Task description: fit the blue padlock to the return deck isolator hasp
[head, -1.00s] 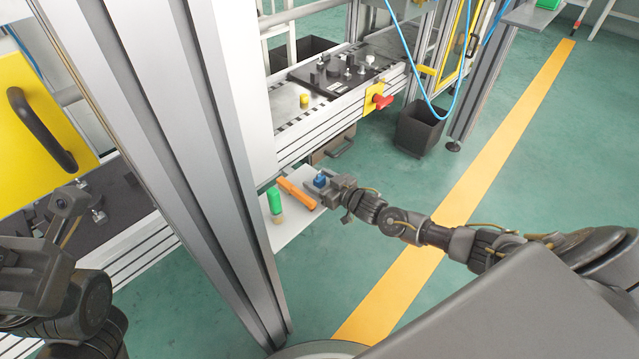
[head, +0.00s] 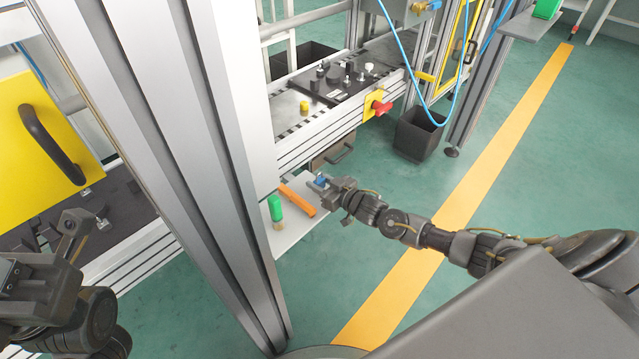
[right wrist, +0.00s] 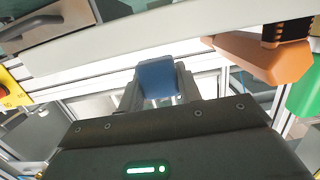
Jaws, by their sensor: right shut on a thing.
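The blue padlock (head: 321,180) is in my right gripper (head: 328,183), which is shut on it just above the right end of a small white shelf. I cannot make out a hasp there.
The white shelf (head: 284,238) holds an orange tool (head: 298,200) and a green-topped bottle (head: 274,207). A thick aluminium post (head: 190,150) stands left of it. A black bin (head: 418,134) is on the floor. A blue hose (head: 405,62) hangs near the red knob.

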